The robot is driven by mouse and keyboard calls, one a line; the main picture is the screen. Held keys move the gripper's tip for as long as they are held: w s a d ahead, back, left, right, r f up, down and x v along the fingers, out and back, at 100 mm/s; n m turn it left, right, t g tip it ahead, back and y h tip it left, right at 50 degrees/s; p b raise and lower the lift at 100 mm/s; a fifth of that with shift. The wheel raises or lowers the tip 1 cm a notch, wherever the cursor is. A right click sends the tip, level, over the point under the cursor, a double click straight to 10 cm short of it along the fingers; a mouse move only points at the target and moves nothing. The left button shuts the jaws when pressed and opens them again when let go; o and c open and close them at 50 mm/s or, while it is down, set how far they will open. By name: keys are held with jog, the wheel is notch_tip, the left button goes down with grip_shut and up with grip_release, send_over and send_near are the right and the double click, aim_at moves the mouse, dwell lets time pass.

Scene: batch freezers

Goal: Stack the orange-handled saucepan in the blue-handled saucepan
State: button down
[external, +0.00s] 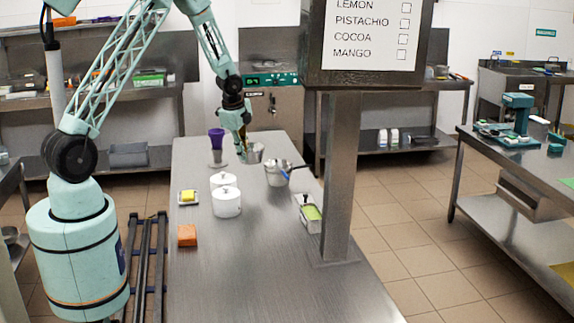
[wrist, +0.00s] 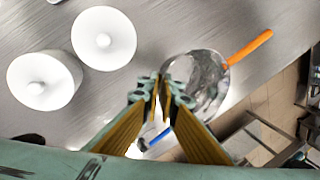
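The orange-handled saucepan (wrist: 208,72) is metal, and its orange handle points to the upper right in the wrist view. In the external view it (external: 255,154) is beside my gripper (external: 244,150). My gripper (wrist: 163,88) is shut on its near rim, and the pan appears held above the table. The blue-handled saucepan (external: 277,177) stands on the table, below and right of the held pan in the external view, its blue handle pointing right. In the wrist view its blue handle (wrist: 155,138) shows beyond my fingers; its body is mostly hidden by the held pan.
Two white lidded pots (external: 227,203) stand left of the blue-handled saucepan. A post (external: 338,180) rises at the right edge. The table front is clear.

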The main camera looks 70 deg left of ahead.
jog(key=p, duration=0.2)
send_over(272, 170)
jog(key=shift+w+a+f, duration=0.2)
jog(key=shift+a+f, duration=0.05)
jog(key=shift+f, duration=0.3)
jog(key=shift+f, duration=1.75)
jog(key=shift+s+d+f+b, duration=0.15)
jog(key=shift+f+b, duration=0.25)
jog(key=shift+f, duration=0.2)
jog(key=c, duration=3.4)
grip_release()
jog(key=o, duration=0.5)
jog(key=shift+f, duration=0.15)
